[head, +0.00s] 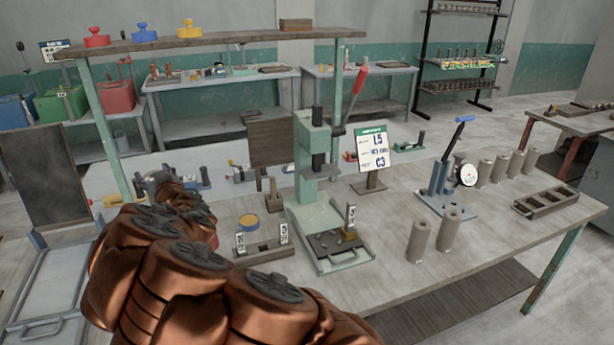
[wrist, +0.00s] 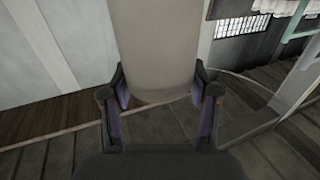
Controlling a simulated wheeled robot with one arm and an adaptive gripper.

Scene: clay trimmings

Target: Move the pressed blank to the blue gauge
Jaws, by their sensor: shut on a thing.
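My gripper (wrist: 160,96) is shut on a smooth grey-beige cylindrical blank (wrist: 157,45) in the wrist view, with a finger on each side of its near end. The blank's far end runs out of the picture. In the head view my copper arm reaches to the left side of the bench, and I cannot make out the held blank there. The blue gauge (head: 445,190), with a blue lever, blue base and round white dial, stands on the right half of the bench, well apart from my arm. No blank shows on its base.
The green press (head: 314,170) with a red lever stands mid-bench beside a sign (head: 373,150). Two grey-brown cylinders (head: 418,240) stand in front of the gauge, and several (head: 502,167) stand behind it. A dark slotted tray (head: 545,202) lies at the right. Bare bench shows along the front.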

